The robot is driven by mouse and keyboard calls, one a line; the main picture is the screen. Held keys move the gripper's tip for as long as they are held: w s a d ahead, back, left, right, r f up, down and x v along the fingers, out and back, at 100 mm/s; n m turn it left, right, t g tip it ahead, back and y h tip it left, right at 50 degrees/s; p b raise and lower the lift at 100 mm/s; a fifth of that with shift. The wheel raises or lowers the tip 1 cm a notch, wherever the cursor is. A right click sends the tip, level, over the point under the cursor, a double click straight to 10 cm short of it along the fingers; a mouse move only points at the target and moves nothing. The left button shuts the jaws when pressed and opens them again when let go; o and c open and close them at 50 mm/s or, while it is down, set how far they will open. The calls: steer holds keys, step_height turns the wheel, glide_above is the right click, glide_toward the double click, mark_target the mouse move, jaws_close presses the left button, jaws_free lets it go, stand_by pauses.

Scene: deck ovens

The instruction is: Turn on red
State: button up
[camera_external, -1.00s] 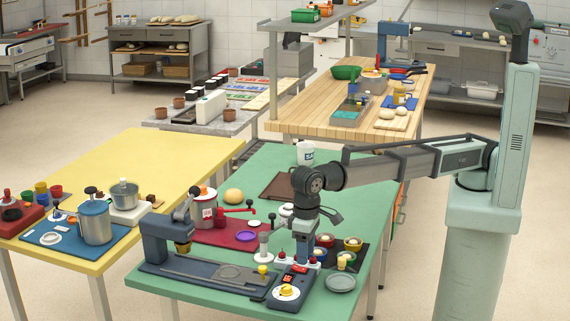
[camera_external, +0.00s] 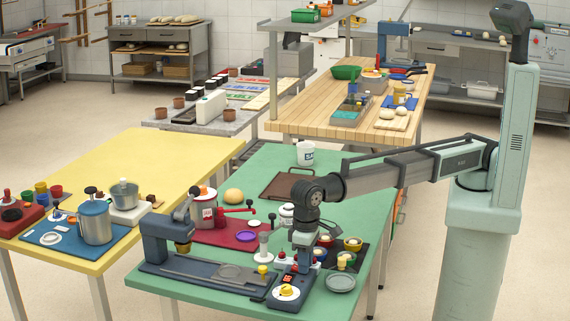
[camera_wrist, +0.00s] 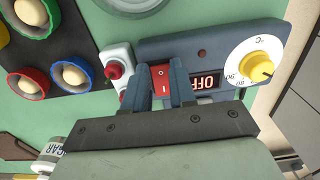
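A red rocker switch (camera_wrist: 161,80) with O and I marks sits on a blue-grey control panel (camera_wrist: 215,42). The panel's display (camera_wrist: 207,82) reads OFF. My gripper (camera_wrist: 157,75) points down at the panel, with one finger on each side of the red switch and a gap between them. I cannot tell whether the fingers touch the switch. In the outside view my gripper (camera_external: 301,266) is low over the panel's back part and hides the switch there; the display (camera_external: 287,278) shows in front of it.
A white dial with a yellow knob (camera_wrist: 262,72) is right of the display. A small white unit with a red knob (camera_wrist: 115,71) stands close to my left finger. Colored bowls (camera_wrist: 27,83) are farther left. A grey plate (camera_external: 341,281) lies right of the panel.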

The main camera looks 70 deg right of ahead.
jaws_close()
steer(key=shift+w+a+r+g, duration=0.15)
steer(key=shift+w+g, duration=0.4)
steer(key=shift+g, duration=0.65)
steer(key=shift+w+g, duration=0.1)
steer(key=shift+g, duration=0.8)
steer(key=o, duration=0.6)
jaws_free()
steer(key=shift+c, duration=0.2)
steer(key=shift+r, duration=0.15)
steer(key=v, duration=1.3)
steer(key=shift+r, duration=0.35)
steer(key=shift+f, duration=0.1)
